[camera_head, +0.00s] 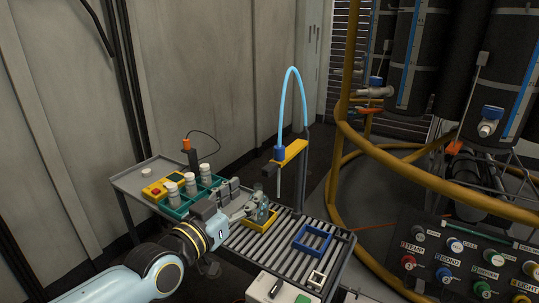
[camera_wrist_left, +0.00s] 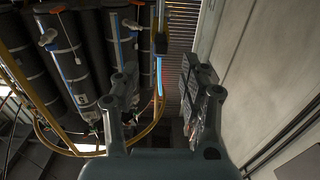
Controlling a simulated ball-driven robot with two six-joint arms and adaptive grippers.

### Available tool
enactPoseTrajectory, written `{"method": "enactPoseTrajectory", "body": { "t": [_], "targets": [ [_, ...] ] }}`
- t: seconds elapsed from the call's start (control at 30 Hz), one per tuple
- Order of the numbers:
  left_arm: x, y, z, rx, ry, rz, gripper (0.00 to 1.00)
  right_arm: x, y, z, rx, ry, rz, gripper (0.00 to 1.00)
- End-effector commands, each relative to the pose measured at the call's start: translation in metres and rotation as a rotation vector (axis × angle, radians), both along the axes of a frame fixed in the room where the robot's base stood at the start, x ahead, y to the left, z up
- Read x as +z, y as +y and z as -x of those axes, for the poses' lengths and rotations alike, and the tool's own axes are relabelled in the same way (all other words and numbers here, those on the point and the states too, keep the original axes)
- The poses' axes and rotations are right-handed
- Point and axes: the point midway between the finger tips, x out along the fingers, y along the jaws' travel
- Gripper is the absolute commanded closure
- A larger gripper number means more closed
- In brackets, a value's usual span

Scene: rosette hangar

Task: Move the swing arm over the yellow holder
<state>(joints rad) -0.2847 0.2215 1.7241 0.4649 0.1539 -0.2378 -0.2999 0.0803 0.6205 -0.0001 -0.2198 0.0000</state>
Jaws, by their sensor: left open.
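The swing arm (camera_head: 291,153) is a yellow bar on a dark post (camera_head: 300,185). A blue fitting sits at its free end, with a thin nozzle hanging below it and a light-blue hose arching above. The yellow holder (camera_head: 250,228) is a square frame on the slatted table, with a clear vessel (camera_head: 261,208) standing in it. The nozzle appears above and right of the vessel; its exact alignment is unclear. My left gripper (camera_head: 254,207) is open, close beside the vessel, below the swing arm. In the left wrist view its fingers (camera_wrist_left: 163,85) are spread. My right gripper is not visible.
A blue frame (camera_head: 326,245) and a small pale frame (camera_head: 316,280) lie on the slats to the right. A green rack (camera_head: 173,212) with white-capped bottles stands at the left. A button panel (camera_head: 470,262) and yellow pipes stand at the right.

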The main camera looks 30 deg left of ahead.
Motion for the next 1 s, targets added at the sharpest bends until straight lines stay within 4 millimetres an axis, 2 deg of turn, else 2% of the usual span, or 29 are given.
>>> {"method": "enactPoseTrajectory", "body": {
  "t": [0.03, 0.23, 0.5, 0.7, 0.83, 1.0],
  "targets": [
    [0.018, 0.000, -0.001, -0.005, -0.011, -0.006, 0.56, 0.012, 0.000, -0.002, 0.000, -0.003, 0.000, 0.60],
    [0.016, 0.002, -0.015, -0.004, -0.010, -0.010, 0.56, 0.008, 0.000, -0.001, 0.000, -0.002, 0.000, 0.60],
    [0.012, 0.002, -0.068, -0.004, -0.008, -0.010, 0.56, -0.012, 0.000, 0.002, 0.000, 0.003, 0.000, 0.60],
    [0.013, 0.002, -0.098, -0.004, -0.007, -0.009, 0.56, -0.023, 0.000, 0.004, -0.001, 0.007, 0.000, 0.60],
    [0.014, 0.002, -0.108, -0.004, -0.005, -0.010, 0.56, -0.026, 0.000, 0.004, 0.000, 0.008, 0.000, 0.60],
    [0.015, 0.002, -0.110, -0.004, -0.004, -0.010, 0.56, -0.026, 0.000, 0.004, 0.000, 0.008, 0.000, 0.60]
  ]
}}
